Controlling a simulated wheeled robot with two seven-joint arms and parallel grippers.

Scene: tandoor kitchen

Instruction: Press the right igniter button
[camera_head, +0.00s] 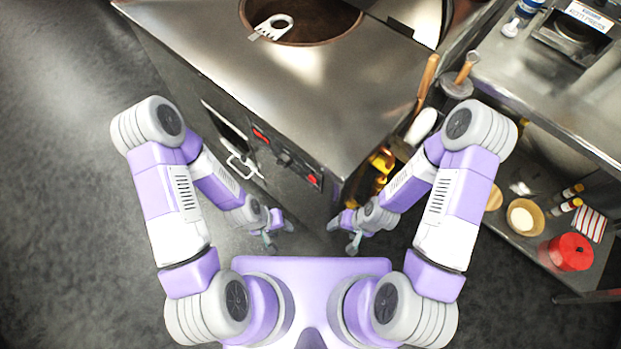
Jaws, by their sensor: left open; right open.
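The tandoor unit (290,85) is a steel box with a round opening on top. Its front panel faces my arms and carries two red buttons with a dark knob (284,158) between them. The right igniter button (312,179) is the red one near the panel's right end. The other red button (261,136) is further left. My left gripper (276,240) is open and empty, below and left of the right button in the picture. My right gripper (348,241) is open and empty, below and right of it. Both are apart from the panel.
A white handle (243,166) sticks out of the front at left. A flat slotted tool (271,27) lies over the tandoor opening. A steel shelf (540,90) stands at right, with a red canister (567,252) and bowl (525,217) below. The floor (60,200) at left is clear.

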